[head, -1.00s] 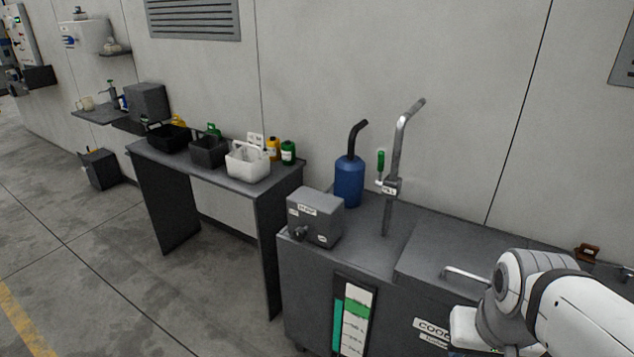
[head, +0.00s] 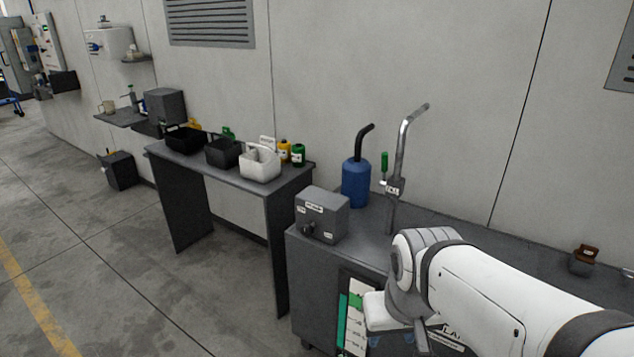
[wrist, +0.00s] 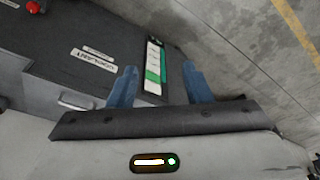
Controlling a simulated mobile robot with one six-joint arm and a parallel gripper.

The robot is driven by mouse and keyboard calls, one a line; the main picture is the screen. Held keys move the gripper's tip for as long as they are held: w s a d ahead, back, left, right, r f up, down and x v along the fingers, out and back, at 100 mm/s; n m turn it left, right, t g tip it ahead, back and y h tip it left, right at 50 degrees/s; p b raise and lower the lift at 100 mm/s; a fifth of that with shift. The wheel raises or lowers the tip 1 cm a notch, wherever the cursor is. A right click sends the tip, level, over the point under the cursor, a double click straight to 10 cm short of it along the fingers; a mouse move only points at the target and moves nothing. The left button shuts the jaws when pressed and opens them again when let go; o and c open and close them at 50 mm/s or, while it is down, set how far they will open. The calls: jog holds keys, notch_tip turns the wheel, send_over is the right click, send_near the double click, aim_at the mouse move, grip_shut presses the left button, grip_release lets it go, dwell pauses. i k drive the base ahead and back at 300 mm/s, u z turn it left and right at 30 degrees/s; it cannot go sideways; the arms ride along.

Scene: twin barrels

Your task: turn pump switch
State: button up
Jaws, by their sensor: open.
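The pump switch is a dark knob (head: 308,228) on the front of a small grey box (head: 328,208) with white labels. The box stands on the left end of a grey cabinet top (head: 358,226). My gripper (head: 390,341) is low in front of the cabinet, to the right of and below the knob, apart from it. In the wrist view my gripper (wrist: 158,70) shows two blue fingers spread apart with nothing between them. Beyond them is the cabinet front with a white and green gauge strip (wrist: 153,66). I do not make out the knob in the wrist view.
A blue bottle (head: 355,183) and an upright metal pipe (head: 400,150) with a green handle stand behind the box. A table (head: 227,176) with bins stands to the left. My arm covers much of the cabinet's right side. The floor at left is clear.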

aim_at(306, 230)
jog(key=k, duration=1)
jog(key=u, duration=0.7)
jog(key=i, duration=1.25)
jog(key=z, duration=0.75)
